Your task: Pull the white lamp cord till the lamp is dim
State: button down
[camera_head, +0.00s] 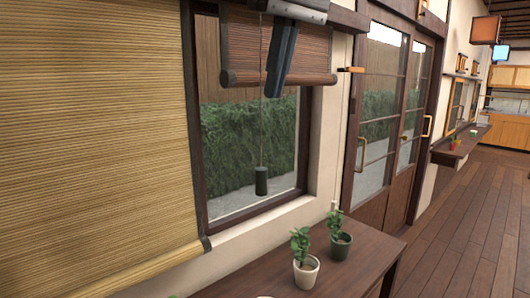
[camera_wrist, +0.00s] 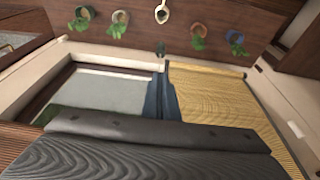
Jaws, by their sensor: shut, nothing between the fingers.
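My gripper (camera_head: 274,92) points down in front of the window, close to the raised brown blind. Its dark blue-grey fingers are together with nothing between them; they also show in the wrist view (camera_wrist: 163,75). No lamp cord can be made out for certain. A small pale knob (camera_head: 335,205) sits low by the wall right of the window; whether it ends a lamp cord is unclear. A thin cord with a dark weight (camera_head: 261,181) hangs before the window, beside my fingers. An orange lantern (camera_head: 485,30) hangs far right.
A yellow bamboo blind (camera_head: 95,130) covers the left. The brown blind (camera_head: 278,76) hangs at the window top. A dark wooden shelf (camera_head: 345,275) below carries a plant in a white pot (camera_head: 306,272) and one in a dark pot (camera_head: 340,247). The wooden floor at right is clear.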

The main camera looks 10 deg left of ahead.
jog(key=shift+f, duration=0.1)
jog(key=p, duration=0.3)
send_over(265, 174)
notch_tip(265, 174, down, 12)
jog(key=shift+r, duration=0.2)
jog(key=shift+x, duration=0.9)
jog(key=shift+d+f, duration=0.1)
jog(key=shift+d, duration=0.1)
notch_tip(265, 174, down, 4)
jog(key=shift+r+b, duration=0.15)
jog(key=shift+b, duration=0.6)
jog(key=shift+s+f, duration=0.15)
jog(key=shift+f, duration=0.1)
